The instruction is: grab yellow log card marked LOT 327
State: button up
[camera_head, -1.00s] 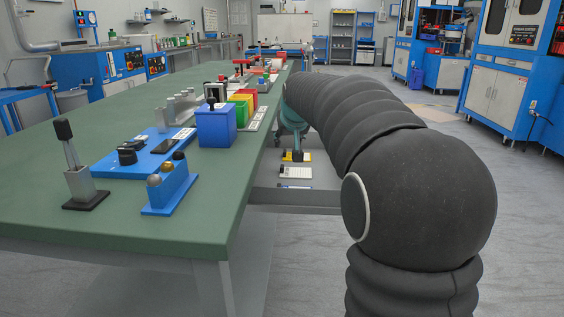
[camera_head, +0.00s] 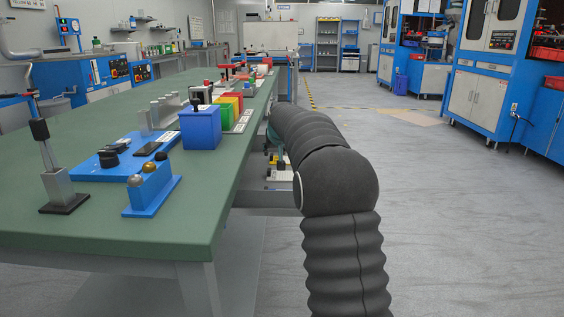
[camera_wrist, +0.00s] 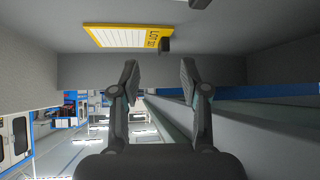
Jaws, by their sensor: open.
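The yellow log card (camera_wrist: 130,37) with white lined paper and "LOT" lettering lies on a grey surface at the top of the wrist view. Its number is too small to read surely. A small black block (camera_wrist: 166,46) is at its lettered end. My gripper (camera_wrist: 158,68) is open and empty, its fingers apart, with the card beyond the tips and not between them. In the head view the gripper is mostly hidden behind my arm beside the table. A bit of yellow (camera_head: 287,159) shows there past my arm.
The green workbench (camera_head: 228,205) stands close to the left of my arm. It carries a blue bin (camera_head: 201,128), a blue fixture (camera_head: 152,190) and a lever stand (camera_head: 58,180). A grey wall (camera_wrist: 75,68) borders the card's surface. Open floor (camera_head: 450,210) lies to the right.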

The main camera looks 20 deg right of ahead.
aim_at(272, 156)
jog(key=shift+a+x, duration=0.1)
jog(key=shift+x, duration=1.25)
jog(key=shift+a+x, duration=0.15)
jog(key=shift+x, duration=1.2)
jog(key=shift+w+r, duration=0.1)
jog(key=shift+w, duration=0.05)
grip_shut()
